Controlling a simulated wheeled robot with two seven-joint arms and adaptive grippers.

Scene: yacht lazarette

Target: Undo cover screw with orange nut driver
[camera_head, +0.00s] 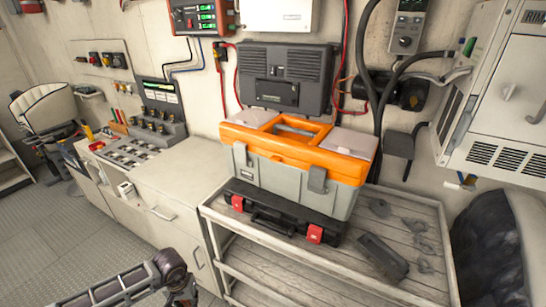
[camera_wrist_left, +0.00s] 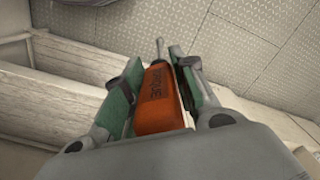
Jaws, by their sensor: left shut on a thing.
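My left gripper (camera_wrist_left: 157,88) is shut on an orange-handled driver (camera_wrist_left: 158,100), with green-lined fingers on both sides of the handle. The driver's grey metal shaft points away from the gripper, towards the patterned floor in the left wrist view. Nothing touches its tip. In the head view my left arm enters at the bottom left, and the driver is not visible there. My right gripper is in neither view. I cannot make out a cover screw. A dark grey panelled unit (camera_head: 285,77) is on the wall behind the toolbox; whether it is the cover is unclear.
An orange and grey toolbox (camera_head: 267,174) stands on a black case (camera_head: 270,222) on a wooden-topped cart (camera_head: 345,275). A dark block (camera_head: 382,257) and several small grey pieces lie on the cart's right. Cables hang behind. The patterned floor (camera_head: 60,245) at left is clear.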

